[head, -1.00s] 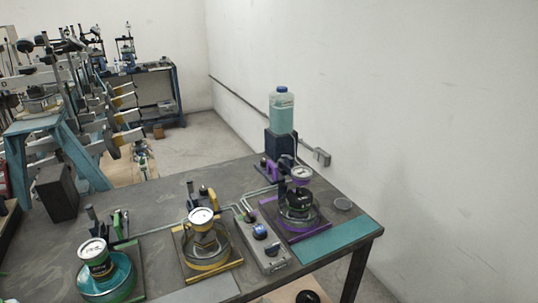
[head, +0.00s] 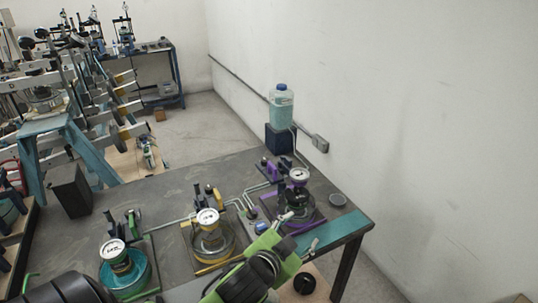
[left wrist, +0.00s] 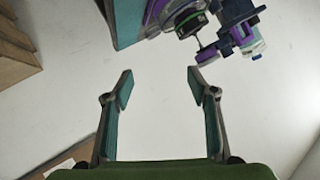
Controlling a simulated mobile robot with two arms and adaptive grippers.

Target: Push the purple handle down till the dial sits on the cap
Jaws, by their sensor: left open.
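The purple station (head: 308,228) stands at the table's far right corner. Its white-faced dial (head: 299,175) is above a dark cap (head: 298,196); whether they touch is too small to tell. Purple lever parts (head: 270,169) show behind and left of the dial, with the handle hard to pick out. My left gripper (head: 299,231) is open and empty, in front of the station at the teal strip. In the left wrist view the open fingers (left wrist: 160,85) have bare background between them. Purple parts (left wrist: 215,56) and a dark round part (left wrist: 190,24) show beyond them, upper right. My right gripper is not in view.
A yellow station (head: 208,240) and a green-teal station (head: 122,270) stand to the left on the table. A bottle (head: 281,108) on a dark block stands behind the purple station.

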